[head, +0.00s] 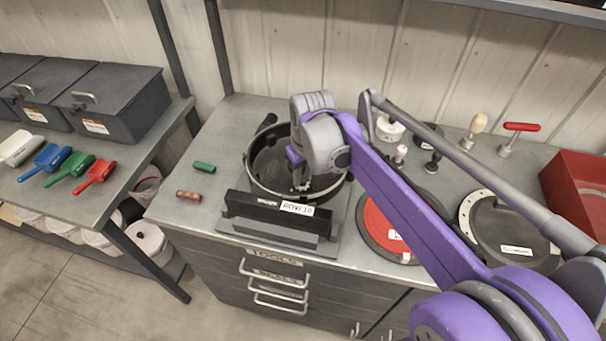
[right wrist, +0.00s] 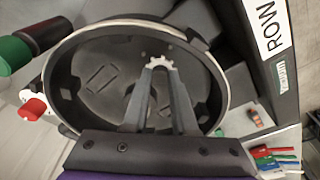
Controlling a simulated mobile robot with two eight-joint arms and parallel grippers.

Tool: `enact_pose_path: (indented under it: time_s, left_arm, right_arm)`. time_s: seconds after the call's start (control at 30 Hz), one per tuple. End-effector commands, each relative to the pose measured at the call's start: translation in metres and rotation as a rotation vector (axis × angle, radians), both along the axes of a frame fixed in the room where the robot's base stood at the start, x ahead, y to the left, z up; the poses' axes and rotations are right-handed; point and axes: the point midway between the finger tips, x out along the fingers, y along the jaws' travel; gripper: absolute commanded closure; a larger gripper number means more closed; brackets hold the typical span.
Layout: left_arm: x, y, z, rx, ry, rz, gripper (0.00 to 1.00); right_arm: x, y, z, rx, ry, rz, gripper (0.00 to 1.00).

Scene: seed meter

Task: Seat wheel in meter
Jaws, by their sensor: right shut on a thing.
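The round black meter housing (head: 257,185) with a pale rim stands on a grey base at the bench's left part, its open face up. My right gripper (head: 302,187) reaches down into it. In the right wrist view my right gripper (right wrist: 160,68) is closed on a small pale toothed hub (right wrist: 159,61) inside the housing's rim (right wrist: 60,75). Around it is a dark round face with slots; I cannot tell whether it is a wheel or the housing floor. A red disc (head: 382,228) and a black disc with a pale ring (head: 505,232) lie to the right.
A black labelled bar (head: 262,210) runs along the housing's front. A green grip (head: 204,167) and an orange-black piece (head: 188,196) lie to its left. Several knobs and a red T-handle (head: 521,127) stand behind the discs. A red bin (head: 577,190) is at the far right.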

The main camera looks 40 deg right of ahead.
Motion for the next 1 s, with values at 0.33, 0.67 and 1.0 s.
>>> enact_pose_path:
  time_s: [0.33, 0.67, 1.0]
  left_arm:
    - [0.0, 0.0, -0.0001, 0.0, 0.0, 0.0, 0.5]
    - [-0.0011, 0.0, -0.0042, 0.0, 0.002, 0.0, 0.5]
    - [-0.0012, 0.0, -0.0045, 0.0, 0.002, 0.0, 0.5]
  right_arm:
    - [0.0001, 0.0, -0.0002, 0.0, 0.0, 0.0, 1.0]
    - [-0.0001, 0.0, -0.007, 0.0, 0.0, 0.0, 1.0]
    - [0.0001, 0.0, -0.0079, 0.0, 0.0, 0.0, 1.0]
